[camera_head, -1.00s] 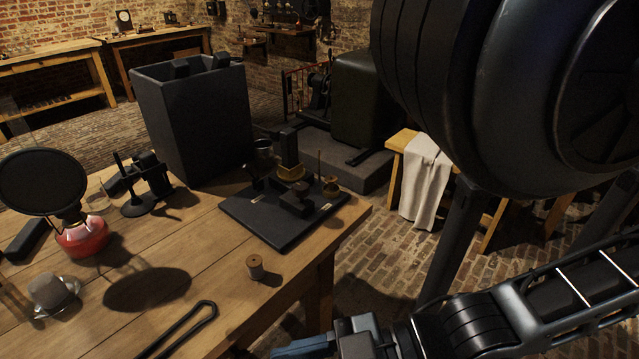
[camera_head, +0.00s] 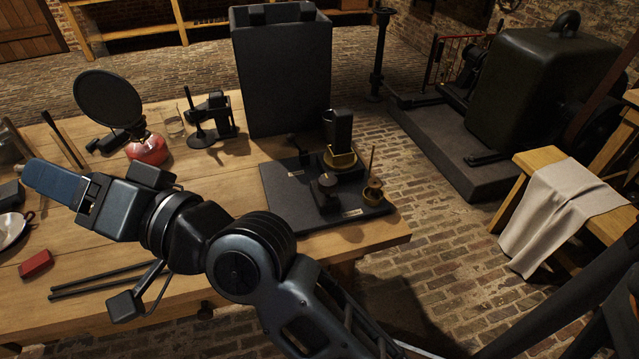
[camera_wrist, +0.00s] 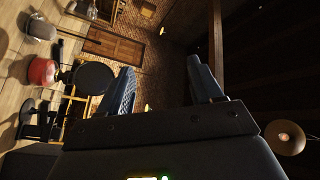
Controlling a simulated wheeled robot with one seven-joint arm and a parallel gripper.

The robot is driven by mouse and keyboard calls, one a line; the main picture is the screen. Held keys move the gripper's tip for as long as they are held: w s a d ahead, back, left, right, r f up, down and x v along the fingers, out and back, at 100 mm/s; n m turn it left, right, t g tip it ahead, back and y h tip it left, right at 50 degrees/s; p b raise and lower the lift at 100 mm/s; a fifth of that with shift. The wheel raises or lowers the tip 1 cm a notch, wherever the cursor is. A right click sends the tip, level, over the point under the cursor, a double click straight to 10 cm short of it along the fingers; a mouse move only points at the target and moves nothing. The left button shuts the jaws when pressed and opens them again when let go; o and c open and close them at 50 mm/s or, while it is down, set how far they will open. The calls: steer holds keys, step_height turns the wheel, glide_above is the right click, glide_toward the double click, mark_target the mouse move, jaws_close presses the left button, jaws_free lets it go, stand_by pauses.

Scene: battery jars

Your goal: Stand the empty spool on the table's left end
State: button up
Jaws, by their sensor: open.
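No empty spool can be made out now. In the earlier head view a small wooden spool stood near the table's front edge, left of the black board; my arm now covers that area. The wooden table (camera_head: 385,238) runs off the left of the head view, so its left end is not fully shown. My gripper (camera_head: 45,180), with blue fingers, is raised over the table's left part and points left. In the wrist view my gripper (camera_wrist: 163,85) has its fingers apart with nothing between them.
A red burner (camera_head: 148,150) with a dark disc (camera_head: 108,98), a black stand (camera_head: 212,128) and a tall dark box (camera_head: 285,80) stand along the back. The black board (camera_head: 275,190) carries several fittings. A red block (camera_head: 36,263) and a pale dish (camera_head: 14,232) lie front left.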

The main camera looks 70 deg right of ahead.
steer(key=w+d+r+n+g+y, duration=0.3)
steer(key=w+r+n+y, duration=0.2)
steer(key=w+r, duration=0.1)
steer(key=m+g+h+p, duration=0.25)
steer(key=g+h, duration=0.45)
steer(key=g, duration=1)
glide_above(375, 182)
steer(key=f, duration=2.2)
steer(key=shift+w+a+b, duration=0.15)
steer(key=shift+w+b, duration=0.25)
steer(key=shift+s+f, duration=0.2)
steer(key=shift+f, duration=0.1)
steer(key=shift+s+f+p, duration=0.15)
steer(key=shift+f+p, duration=0.2)
steer(key=shift+f, duration=3.2)
